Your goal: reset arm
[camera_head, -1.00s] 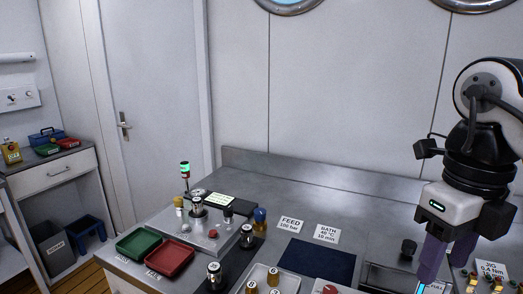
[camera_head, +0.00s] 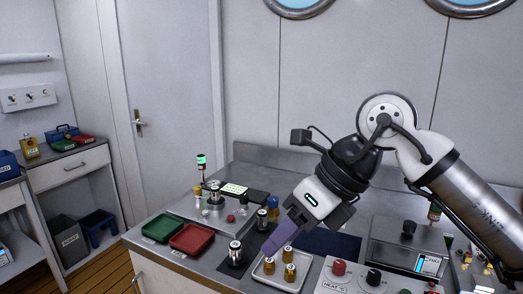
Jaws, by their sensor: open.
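My gripper (camera_head: 272,250) is over the front middle of the steel bench (camera_head: 225,272), tilted down and to the left. Its purple fingers overlap one another in this view, so the gap between them is hard to see; no object shows between them. The fingertips appear close to the far left edge of a white tray (camera_head: 257,280) with several brass-coloured fittings. I cannot tell whether they touch anything. My arm reaches in from the right side.
A green tray (camera_head: 162,228) and a red tray (camera_head: 192,239) sit at the bench's left. A control box with a red knob (camera_head: 338,268) is at front right.

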